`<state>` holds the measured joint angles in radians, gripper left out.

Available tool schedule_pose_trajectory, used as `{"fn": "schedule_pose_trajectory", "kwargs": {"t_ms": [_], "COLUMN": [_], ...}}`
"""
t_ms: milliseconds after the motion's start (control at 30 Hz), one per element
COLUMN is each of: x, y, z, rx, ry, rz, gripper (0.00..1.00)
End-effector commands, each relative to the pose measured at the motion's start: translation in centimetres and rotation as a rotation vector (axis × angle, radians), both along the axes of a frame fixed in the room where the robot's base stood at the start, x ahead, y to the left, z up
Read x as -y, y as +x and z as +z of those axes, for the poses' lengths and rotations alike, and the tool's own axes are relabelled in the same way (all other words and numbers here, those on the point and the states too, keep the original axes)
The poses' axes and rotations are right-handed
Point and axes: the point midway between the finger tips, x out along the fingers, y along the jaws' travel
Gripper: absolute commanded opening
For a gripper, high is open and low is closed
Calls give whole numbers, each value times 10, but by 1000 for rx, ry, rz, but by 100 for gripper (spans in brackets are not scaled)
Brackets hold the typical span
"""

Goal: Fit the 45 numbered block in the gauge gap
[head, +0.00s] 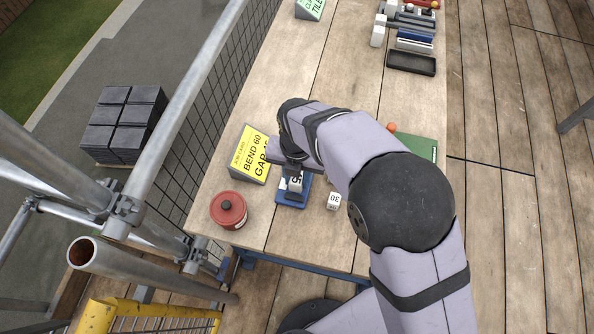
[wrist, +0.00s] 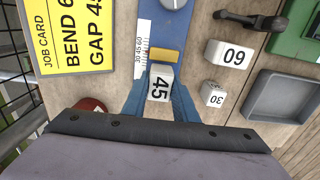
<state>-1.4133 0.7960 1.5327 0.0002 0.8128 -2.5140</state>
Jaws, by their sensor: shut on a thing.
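In the head view the 45 block (head: 295,184) stands over the blue gauge (head: 291,200), partly covered by my gripper (head: 294,174). Whether the block is seated in the gap cannot be told. The 60 block (wrist: 230,54) and 30 block (wrist: 212,94) lie to the right.
A yellow job card (head: 251,156) reads BEND 60 and GAP 45. A red lidded pot (head: 228,210) stands at the table's front left. My arm hides part of the table.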

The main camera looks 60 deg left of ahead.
Motion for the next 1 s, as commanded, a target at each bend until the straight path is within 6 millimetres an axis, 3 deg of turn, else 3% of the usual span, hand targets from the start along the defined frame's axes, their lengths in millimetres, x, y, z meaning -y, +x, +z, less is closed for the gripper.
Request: {"fn": "schedule_pose_trajectory", "kwargs": {"t_ms": [1000], "x": [0], "y": [0], "z": [-7], "rx": [-1], "ry": [-1], "rz": [0], "gripper": [4]}}
